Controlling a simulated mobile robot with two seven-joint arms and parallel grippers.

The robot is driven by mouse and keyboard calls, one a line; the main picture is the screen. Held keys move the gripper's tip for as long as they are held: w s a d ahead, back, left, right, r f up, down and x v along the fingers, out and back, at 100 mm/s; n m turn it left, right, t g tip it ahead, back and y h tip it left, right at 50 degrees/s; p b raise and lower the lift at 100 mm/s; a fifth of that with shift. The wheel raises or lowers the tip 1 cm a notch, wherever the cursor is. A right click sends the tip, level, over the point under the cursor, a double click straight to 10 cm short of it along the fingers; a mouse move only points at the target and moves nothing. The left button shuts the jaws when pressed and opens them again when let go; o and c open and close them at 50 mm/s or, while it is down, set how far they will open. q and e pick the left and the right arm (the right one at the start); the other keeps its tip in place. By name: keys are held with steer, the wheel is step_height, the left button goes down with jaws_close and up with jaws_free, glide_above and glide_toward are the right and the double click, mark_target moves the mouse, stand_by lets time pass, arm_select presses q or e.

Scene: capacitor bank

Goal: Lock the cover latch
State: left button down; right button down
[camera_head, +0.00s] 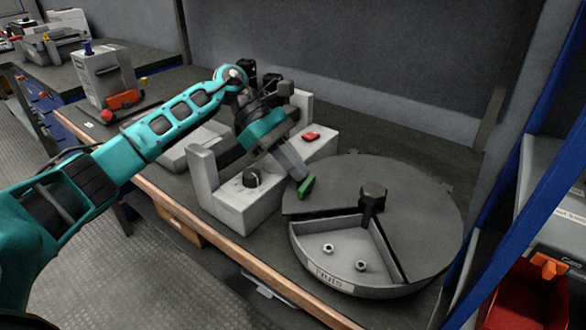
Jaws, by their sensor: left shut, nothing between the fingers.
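My left gripper (297,172) reaches in from the left on the teal arm. Its grey fingers are shut and point down and right, over the right front part of a grey bench unit (232,207). A green piece (306,186) shows right at the fingertips; I cannot tell whether it belongs to the unit or the fingers. The unit has a black knob (251,177) on its front and a red piece (311,136) at the right. My gripper and wrist hide much of its middle. I cannot make out with certainty which part is the cover latch. My right gripper is not in view.
A round dark tray (428,215) with a post and an open compartment holding nuts stands close on the right. A grey box (105,75) with an orange-red lever (125,98) stands at the back left. A red bin (530,296) is at lower right.

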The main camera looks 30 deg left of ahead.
arm_select(q)
steer(key=shift+s, duration=0.1)
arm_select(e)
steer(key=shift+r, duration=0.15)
arm_select(q)
steer(key=shift+s+d+f, duration=0.1)
steer(key=shift+s+d, duration=0.15)
steer(key=shift+s, duration=0.45)
steer(key=shift+s+d, duration=0.1)
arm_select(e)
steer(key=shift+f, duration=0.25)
